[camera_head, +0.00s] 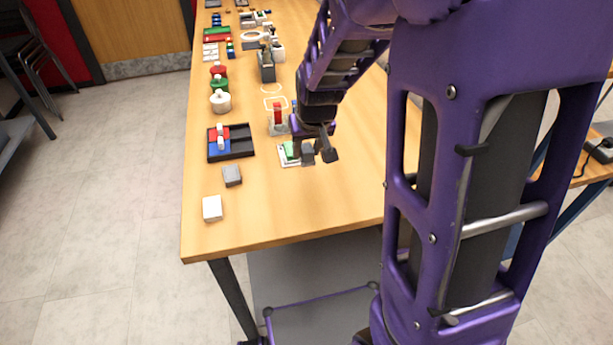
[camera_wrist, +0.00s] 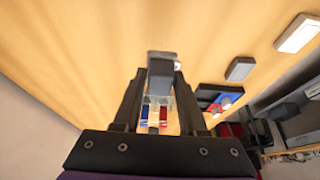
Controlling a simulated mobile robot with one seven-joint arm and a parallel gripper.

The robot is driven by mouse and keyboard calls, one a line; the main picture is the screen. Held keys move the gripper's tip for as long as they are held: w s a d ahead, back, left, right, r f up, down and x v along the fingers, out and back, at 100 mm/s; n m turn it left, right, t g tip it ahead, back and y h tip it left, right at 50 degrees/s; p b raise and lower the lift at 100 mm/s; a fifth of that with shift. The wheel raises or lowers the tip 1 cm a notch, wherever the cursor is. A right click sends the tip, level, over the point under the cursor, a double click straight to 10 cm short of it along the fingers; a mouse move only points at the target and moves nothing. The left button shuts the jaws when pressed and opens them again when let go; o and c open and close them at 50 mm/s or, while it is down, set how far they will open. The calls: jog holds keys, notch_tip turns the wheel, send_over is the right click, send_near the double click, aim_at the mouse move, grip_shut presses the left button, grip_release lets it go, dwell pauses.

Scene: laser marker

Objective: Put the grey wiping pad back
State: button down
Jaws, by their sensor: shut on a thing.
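My gripper (camera_head: 319,155) is over the table, near its right side in the head view. In the wrist view my gripper (camera_wrist: 160,85) is shut on a grey block (camera_wrist: 162,66), which looks like the grey wiping pad and spans between the fingertips. In the head view the held pad is mostly hidden by the fingers.
Another grey block (camera_head: 232,176) and a white block (camera_head: 212,208) lie near the table's front-left corner. A black tray (camera_head: 242,147) holds red and blue pieces. A holder with a red piece (camera_head: 278,118) stands just behind the gripper.

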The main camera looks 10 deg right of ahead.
aim_at(305, 180)
notch_tip(305, 180, down, 8)
jog(key=shift+r+b, duration=0.1)
jog(key=shift+b, duration=0.65)
jog(key=shift+f, duration=0.2)
jog(key=shift+c, duration=2.3)
grip_release()
jog(key=shift+r, duration=0.5)
jog(key=p+v, duration=0.3)
jog(key=v, duration=0.8)
jog(key=shift+s, duration=0.2)
jog(key=shift+r, duration=0.15)
